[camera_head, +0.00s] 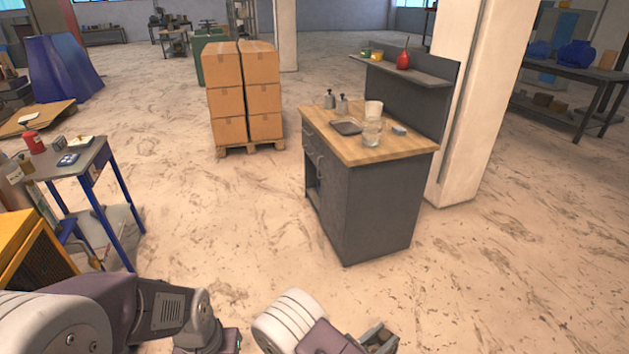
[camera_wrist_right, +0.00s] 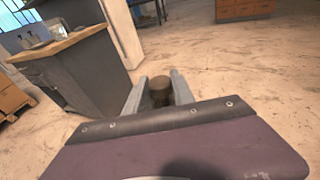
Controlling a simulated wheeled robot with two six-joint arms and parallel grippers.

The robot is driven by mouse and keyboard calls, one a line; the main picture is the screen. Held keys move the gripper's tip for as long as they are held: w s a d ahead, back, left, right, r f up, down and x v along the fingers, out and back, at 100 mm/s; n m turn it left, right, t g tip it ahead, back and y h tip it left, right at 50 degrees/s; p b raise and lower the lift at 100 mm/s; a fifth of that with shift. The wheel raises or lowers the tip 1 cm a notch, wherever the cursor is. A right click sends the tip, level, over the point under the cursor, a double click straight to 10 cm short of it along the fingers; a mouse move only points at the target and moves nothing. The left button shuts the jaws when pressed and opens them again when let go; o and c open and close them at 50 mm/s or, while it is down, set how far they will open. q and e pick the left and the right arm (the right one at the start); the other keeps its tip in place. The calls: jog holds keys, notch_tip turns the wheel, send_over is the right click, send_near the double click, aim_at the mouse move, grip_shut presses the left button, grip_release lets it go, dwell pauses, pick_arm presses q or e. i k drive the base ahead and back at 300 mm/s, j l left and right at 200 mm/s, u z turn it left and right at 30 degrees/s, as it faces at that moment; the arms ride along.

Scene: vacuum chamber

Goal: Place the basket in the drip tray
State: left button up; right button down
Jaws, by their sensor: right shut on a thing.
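My right gripper (camera_head: 378,338) is low at the bottom edge of the head view, away from the workbench. In the right wrist view its two grey fingers (camera_wrist_right: 158,90) are shut on a small dark brown round thing (camera_wrist_right: 160,86). It may be the basket, but its full shape is hidden. A flat dark grey tray (camera_head: 346,127), which looks like the drip tray, lies on the wooden top of the workbench (camera_head: 370,146). My left arm comes in from the left; its gripper is below the frame.
A clear glass jar (camera_head: 372,133), a white cup (camera_head: 373,109) and two small grey bottles (camera_head: 336,99) stand near the tray. A shelf (camera_head: 420,73) rises behind. Stacked cartons (camera_head: 244,95) stand left of the bench. The floor before the bench is clear.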

aim_at(347, 128)
jog(key=i+l+u, duration=0.1)
jog(key=i+u, duration=0.35)
jog(key=i, duration=1.4)
jog(key=i+z, duration=0.3)
jog(key=i, duration=0.5)
jog(key=i+j+z, duration=0.1)
jog(key=i+z, duration=0.25)
jog(key=i, duration=0.45)
